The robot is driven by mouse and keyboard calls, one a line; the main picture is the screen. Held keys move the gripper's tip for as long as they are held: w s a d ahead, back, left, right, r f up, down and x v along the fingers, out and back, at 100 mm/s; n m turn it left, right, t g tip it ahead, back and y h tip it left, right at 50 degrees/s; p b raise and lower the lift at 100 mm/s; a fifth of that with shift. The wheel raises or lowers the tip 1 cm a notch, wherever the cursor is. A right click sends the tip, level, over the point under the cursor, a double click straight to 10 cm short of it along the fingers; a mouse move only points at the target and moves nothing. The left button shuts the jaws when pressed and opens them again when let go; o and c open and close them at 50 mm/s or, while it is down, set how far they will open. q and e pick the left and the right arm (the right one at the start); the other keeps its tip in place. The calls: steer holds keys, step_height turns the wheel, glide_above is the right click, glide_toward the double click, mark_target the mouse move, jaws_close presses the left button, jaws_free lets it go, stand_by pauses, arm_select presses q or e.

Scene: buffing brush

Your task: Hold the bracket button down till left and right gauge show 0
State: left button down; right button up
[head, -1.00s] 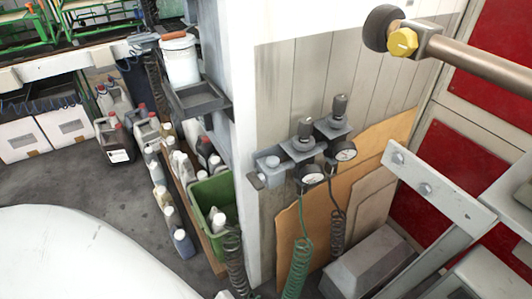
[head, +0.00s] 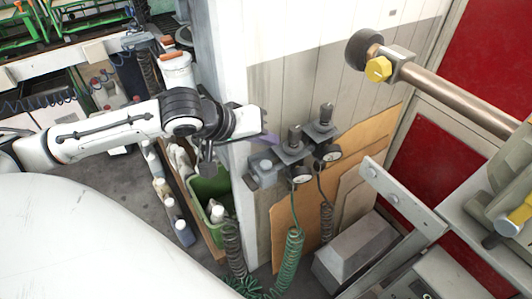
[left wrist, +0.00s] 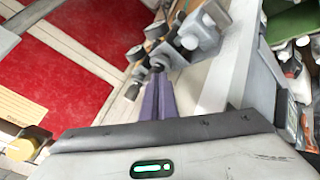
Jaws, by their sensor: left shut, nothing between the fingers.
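A grey wall bracket carries a small box with a round button (head: 265,164) at its left end. To its right are two dark-knobbed regulators, with the left gauge (head: 301,178) and the right gauge (head: 331,155) below them. Their dials are too small to read. My left gripper (head: 270,139) is shut and empty, its purple fingers just above and behind the button box, apparently apart from it. In the left wrist view the purple fingers (left wrist: 155,98) lie together and point toward the bracket (left wrist: 207,35) and gauges. My right gripper is not in view.
A green coiled hose (head: 291,260) and a dark one hang below the gauges. A metal bar with a yellow knob (head: 378,69) juts in at right. A white pillar and a green crate (head: 208,190) with bottles stand left of the bracket.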

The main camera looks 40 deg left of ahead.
arm_select(q)
steer(key=r, duration=0.1)
steer(key=a+r, duration=0.1)
steer(key=r+n, duration=0.1)
steer(key=shift+a, duration=0.25)
steer(key=b, duration=0.7)
glide_above(262, 167)
step_height(262, 167, down, 7)
steer(key=shift+f, duration=0.45)
steer(key=shift+f+b, duration=0.3)
steer(key=shift+b, duration=0.05)
steer(key=shift+f, duration=0.15)
